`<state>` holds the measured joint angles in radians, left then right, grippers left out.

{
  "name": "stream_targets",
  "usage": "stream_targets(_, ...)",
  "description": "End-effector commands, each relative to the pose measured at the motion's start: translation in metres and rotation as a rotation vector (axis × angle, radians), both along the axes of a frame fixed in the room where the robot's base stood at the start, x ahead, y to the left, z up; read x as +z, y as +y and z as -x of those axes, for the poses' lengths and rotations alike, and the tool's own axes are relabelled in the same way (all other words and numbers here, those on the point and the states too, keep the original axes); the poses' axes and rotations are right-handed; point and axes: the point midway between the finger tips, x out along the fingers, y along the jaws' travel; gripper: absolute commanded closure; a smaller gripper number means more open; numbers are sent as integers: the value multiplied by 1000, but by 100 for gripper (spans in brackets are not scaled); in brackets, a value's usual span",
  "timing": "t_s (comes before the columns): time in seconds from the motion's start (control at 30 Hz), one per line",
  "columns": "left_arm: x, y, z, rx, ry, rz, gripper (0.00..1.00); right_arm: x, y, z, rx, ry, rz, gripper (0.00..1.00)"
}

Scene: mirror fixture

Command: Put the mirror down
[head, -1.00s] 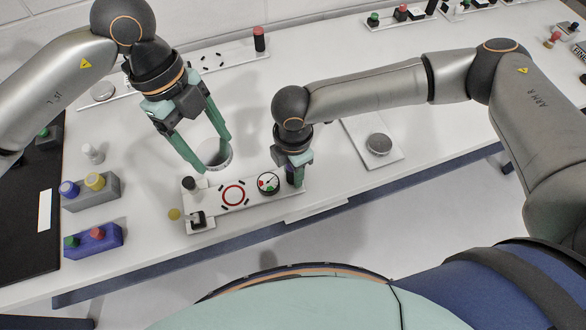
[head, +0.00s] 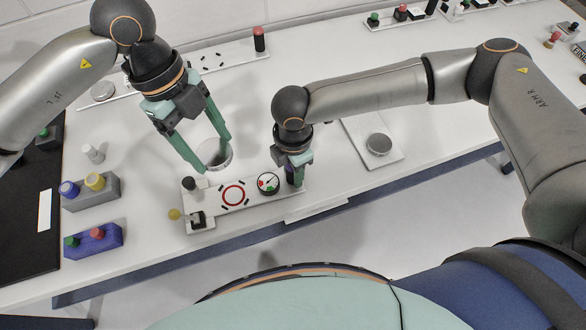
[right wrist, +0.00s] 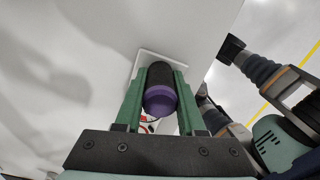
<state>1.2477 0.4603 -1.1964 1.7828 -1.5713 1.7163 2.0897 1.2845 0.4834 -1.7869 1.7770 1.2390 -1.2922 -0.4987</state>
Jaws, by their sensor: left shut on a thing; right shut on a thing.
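The mirror (head: 213,153), a round silver-rimmed disc, is between the fingertips of my left gripper (head: 214,157), which is shut on it at its sides. It shows just behind the white fixture plate (head: 247,197), which carries a red ring (head: 234,195). I cannot tell whether the mirror touches the table. My right gripper (head: 293,172) is at the plate's right end, shut on a dark knob with a purple band. The knob (right wrist: 160,92) shows between the green fingers in the right wrist view.
A dial gauge (head: 268,183) and a black knob (head: 189,183) stand on the plate. Grey (head: 92,190) and blue (head: 94,241) holders stand further left. A white plate with a metal disc (head: 379,144) lies right.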

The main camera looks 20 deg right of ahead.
Motion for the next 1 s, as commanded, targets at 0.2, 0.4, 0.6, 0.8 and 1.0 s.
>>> stream_targets(0.2, 0, 0, 0, 0, -1, 1, 87, 1, 0, -1, -2, -1, 0, 100)
stream_targets(0.4, 0, 0, 0, -1, 0, 0, 87, 1, 0, -1, -2, -1, 0, 100)
stream_targets(0.6, -13, -2, -1, -115, 0, -3, 87, 1, 0, -1, -2, -1, 0, 100)
stream_targets(0.8, -41, -4, -2, -372, 1, -2, 87, 1, 0, -1, -1, -1, 0, 100)
stream_targets(1.0, -60, -4, -2, -558, 4, 3, 87, 1, 0, -1, -1, -1, 0, 100)
